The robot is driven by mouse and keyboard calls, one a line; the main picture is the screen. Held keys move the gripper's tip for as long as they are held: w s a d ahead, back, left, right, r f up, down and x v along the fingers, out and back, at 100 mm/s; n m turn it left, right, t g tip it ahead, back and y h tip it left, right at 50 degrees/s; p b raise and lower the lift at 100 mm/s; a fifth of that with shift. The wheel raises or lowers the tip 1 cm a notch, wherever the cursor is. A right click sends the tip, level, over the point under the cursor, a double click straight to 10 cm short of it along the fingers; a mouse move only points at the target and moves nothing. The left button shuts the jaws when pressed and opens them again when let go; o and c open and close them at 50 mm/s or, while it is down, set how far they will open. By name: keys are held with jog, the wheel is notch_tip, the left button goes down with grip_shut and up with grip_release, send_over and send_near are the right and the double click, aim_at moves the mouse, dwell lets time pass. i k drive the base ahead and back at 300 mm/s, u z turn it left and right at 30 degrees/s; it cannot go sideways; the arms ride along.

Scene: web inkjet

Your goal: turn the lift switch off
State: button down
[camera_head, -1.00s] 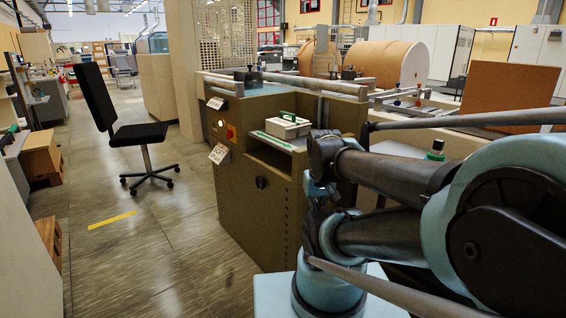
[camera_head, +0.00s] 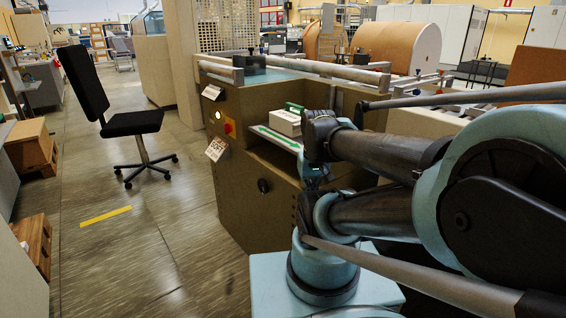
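A brown-olive machine cabinet (camera_head: 240,198) stands in the middle of the view. Its left face carries a small red knob on a yellow plate (camera_head: 228,129), beside a lit round lamp (camera_head: 217,114). A white tag (camera_head: 216,148) with dark lettering too small to read hangs just below. Which of these is the lift switch, and its position, I cannot tell for sure. My arm is folded at the right and covers part of the cabinet's right side. No gripper fingers can be made out; nothing of mine touches the panel.
A black office chair (camera_head: 133,123) stands left of the cabinet. Wooden crates (camera_head: 31,148) line the left edge. A white-and-green box (camera_head: 287,122) sits on the cabinet's shelf. The floor (camera_head: 150,250) before the panel is clear, with a yellow stripe (camera_head: 105,217).

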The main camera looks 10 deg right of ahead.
aim_at(228, 127)
jog(key=k, duration=1.05)
jog(key=u, duration=0.55)
jog(key=i, duration=1.35)
jog(key=u, duration=0.4)
